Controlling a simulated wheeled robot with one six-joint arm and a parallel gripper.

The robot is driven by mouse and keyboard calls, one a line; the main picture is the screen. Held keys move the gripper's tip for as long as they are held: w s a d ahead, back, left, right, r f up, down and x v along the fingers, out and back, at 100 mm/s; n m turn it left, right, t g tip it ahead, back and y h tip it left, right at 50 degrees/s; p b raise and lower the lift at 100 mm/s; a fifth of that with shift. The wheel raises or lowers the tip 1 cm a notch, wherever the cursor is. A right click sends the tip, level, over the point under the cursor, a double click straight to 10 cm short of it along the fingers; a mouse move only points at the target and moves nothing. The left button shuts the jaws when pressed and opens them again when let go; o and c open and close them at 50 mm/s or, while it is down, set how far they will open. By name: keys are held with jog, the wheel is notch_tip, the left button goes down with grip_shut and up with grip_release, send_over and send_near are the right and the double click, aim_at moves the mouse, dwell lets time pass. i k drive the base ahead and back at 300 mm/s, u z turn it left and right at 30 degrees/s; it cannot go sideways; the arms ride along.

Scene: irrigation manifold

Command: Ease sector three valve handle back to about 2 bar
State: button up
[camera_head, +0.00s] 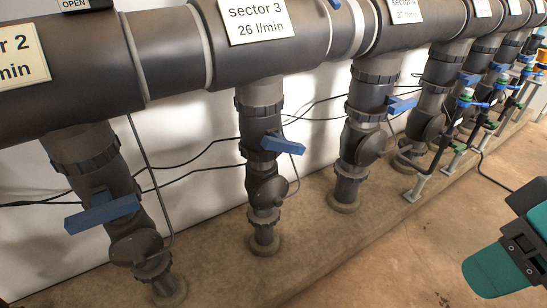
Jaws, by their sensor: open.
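The sector three valve handle (283,145) is a blue lever on the dark grey vertical pipe under the white "sector 3, 26 l/min" label (257,20). It points to the right and slightly down, across its pipe. No pressure gauge can be read in this view. A teal and black part of my arm shows at the lower right, well apart from the handle.
A blue sector 2 handle (102,213) lies to the left, and another blue handle (402,105) to the right. The large grey manifold (170,50) runs overhead. Black cables hang behind the pipes. The brown floor (400,270) at lower right looks clear.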

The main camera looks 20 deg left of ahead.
aim_at(276, 142)
jog(key=k, duration=0.15)
jog(key=z, duration=1.4)
jog(key=i, duration=1.05)
jog(key=u, duration=2.5)
